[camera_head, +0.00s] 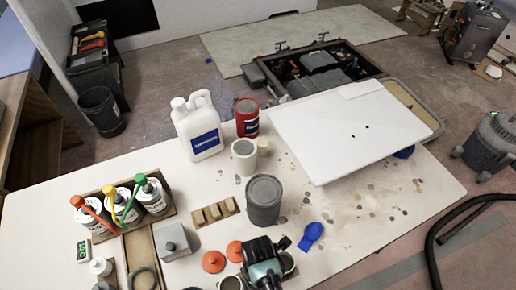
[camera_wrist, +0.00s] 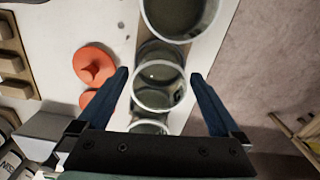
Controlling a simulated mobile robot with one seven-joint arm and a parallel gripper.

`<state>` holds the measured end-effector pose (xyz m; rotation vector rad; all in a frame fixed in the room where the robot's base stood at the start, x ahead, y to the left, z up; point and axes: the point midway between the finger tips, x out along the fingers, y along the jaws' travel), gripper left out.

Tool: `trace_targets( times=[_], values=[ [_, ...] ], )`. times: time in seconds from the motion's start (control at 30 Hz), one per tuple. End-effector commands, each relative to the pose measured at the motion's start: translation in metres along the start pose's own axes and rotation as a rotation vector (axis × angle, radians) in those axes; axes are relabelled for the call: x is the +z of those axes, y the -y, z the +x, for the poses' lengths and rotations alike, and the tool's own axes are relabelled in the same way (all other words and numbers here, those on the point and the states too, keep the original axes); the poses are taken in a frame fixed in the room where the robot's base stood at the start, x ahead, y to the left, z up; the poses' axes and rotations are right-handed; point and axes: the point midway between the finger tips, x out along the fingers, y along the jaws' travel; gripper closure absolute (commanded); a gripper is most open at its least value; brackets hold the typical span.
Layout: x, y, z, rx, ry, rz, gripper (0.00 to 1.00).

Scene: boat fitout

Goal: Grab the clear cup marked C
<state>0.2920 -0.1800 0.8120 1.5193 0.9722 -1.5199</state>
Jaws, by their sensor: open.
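Several round, open cups stand in a row in the wrist view. The middle one is a clear cup (camera_wrist: 160,88) with a pale rim. A larger cup (camera_wrist: 180,18) is above it in the picture, and another cup (camera_wrist: 149,126) is partly hidden behind my gripper's body. In the head view my gripper (camera_head: 265,265) covers part of the cups at the table's front edge.
Orange discs (camera_head: 213,261) lie beside the cups. A grey can (camera_head: 263,200), a blue piece (camera_head: 311,235) and a grey block (camera_head: 173,242) are nearby. Bottles with coloured tops (camera_head: 118,203) stand at left. The white table (camera_head: 335,250) is clear at front right.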

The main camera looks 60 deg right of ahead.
Motion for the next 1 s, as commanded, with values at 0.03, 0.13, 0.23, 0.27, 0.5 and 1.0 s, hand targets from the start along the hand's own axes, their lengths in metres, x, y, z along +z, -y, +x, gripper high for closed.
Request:
trace_targets(
  times=[0.03,0.13,0.23,0.27,0.5,1.0],
  values=[
    [0.0,-0.0002,-0.0001,0.0,0.0,0.0,0.0],
    [0.0,-0.0002,-0.0003,0.0,0.0,0.0,0.0],
    [-0.0001,-0.0002,-0.0004,0.0,0.0,0.0,0.18],
    [-0.0001,-0.0002,-0.0004,0.0,0.0,0.0,0.23],
    [-0.0001,-0.0001,-0.0005,0.0,0.0,0.0,0.67],
    [-0.0002,-0.0008,-0.0093,0.002,0.0,0.0,0.83]
  ],
)
